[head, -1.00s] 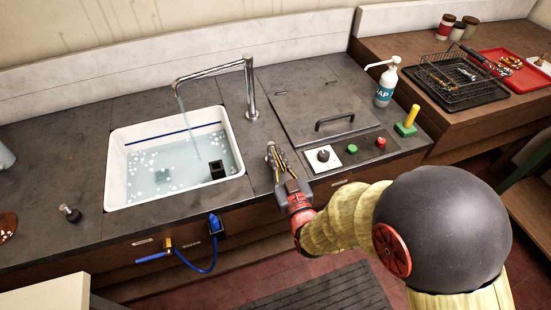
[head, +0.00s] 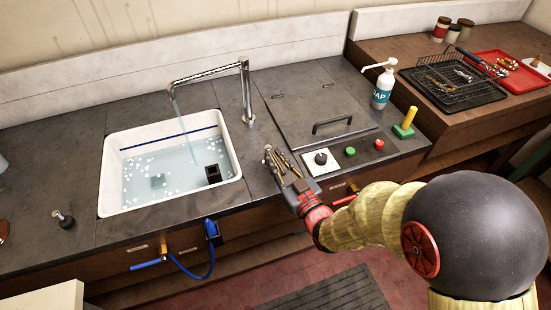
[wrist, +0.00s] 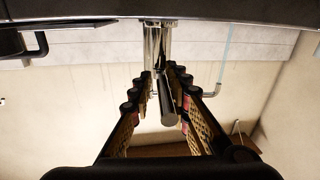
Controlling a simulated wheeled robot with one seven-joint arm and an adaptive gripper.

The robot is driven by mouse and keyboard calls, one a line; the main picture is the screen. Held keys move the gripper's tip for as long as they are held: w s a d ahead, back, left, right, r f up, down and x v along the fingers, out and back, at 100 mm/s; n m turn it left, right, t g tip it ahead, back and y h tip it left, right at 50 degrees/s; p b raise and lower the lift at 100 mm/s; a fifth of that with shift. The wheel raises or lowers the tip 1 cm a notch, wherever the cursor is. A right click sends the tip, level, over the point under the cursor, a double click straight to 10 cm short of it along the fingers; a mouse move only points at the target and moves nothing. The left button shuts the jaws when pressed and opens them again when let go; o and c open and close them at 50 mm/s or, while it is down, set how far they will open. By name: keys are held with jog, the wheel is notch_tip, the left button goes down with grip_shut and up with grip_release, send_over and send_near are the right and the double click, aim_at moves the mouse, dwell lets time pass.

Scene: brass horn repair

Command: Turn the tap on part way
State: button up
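A blue lever (head: 146,264) on a brass valve (head: 163,247) is on the cabinet front; a red lever (head: 343,201) is beside my wrist.
Right of my gripper are a panel with a black knob (head: 320,158), a green button (head: 350,152) and a red button (head: 378,144). A dark lid (head: 310,100), a soap bottle (head: 382,88) and a yellow-handled tool (head: 405,124) are near. A blue hose (head: 190,277) hangs below the sink.

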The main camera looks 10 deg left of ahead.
jog(key=shift+o, duration=0.8)
jog(key=shift+s, duration=0.1)
jog(key=v, duration=1.2)
jog(key=shift+c, duration=0.4)
